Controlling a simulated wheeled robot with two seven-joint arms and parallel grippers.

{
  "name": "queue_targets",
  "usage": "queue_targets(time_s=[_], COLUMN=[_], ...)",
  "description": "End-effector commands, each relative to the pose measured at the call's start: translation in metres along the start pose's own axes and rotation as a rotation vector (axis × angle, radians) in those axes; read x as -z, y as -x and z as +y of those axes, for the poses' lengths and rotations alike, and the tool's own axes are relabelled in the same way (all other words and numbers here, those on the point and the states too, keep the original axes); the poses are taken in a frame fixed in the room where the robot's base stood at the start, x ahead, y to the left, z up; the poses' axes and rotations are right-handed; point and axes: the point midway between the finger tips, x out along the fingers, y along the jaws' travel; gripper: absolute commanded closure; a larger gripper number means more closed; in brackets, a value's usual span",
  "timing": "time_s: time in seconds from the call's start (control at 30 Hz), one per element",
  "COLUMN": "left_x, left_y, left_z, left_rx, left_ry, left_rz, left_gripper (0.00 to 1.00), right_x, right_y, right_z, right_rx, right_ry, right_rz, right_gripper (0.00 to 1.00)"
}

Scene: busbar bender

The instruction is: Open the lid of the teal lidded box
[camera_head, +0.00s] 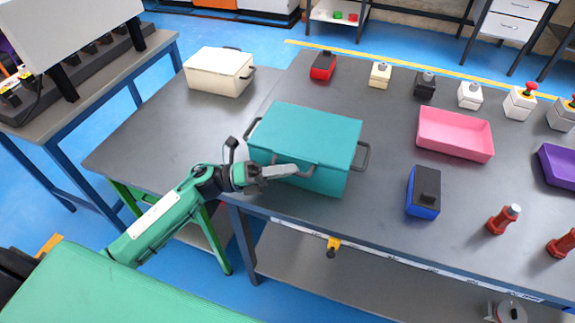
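The teal lidded box (312,132) stands near the left end of the large grey table. Its lid is closed, with handles at its left and right sides. My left gripper (292,171) is at the front face of the box, close below the lid's front edge, coming in from the left. Its fingers lie against or just in front of the box's front handle area. I cannot tell whether they touch it or how far apart they are. My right gripper is out of view.
A cream lidded box (217,71) sits behind on the left table. A pink tray (455,134), a blue block with a black top (424,192) and red-handled pieces (503,219) stand to the right. Small button boxes line the back. The table between the boxes is clear.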

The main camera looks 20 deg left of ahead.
Motion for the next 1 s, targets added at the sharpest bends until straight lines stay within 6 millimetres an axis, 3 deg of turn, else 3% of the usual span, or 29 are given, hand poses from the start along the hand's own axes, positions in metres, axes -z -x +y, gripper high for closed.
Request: queue_targets(time_s=[0.37, 0.5, 0.9, 1.0], left_x=[0.000, 0.000, -0.003, -0.008], left_y=[-0.007, -0.007, -0.008, -0.010], left_z=[0.000, 0.000, -0.006, -0.013], left_rx=[-0.001, -0.001, -0.009, -0.020], left_ry=[0.000, 0.000, 0.019, 0.042], left_rz=[0.001, 0.001, 0.002, 0.002], left_gripper=[0.80, 1.00, 1.00, 1.00], right_x=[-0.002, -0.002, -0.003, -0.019], right_y=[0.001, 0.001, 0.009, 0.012], right_z=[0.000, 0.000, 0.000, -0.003], right_rx=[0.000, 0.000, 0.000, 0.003], right_ry=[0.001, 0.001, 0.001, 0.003], right_rz=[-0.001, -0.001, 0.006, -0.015], right_gripper=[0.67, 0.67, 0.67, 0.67])
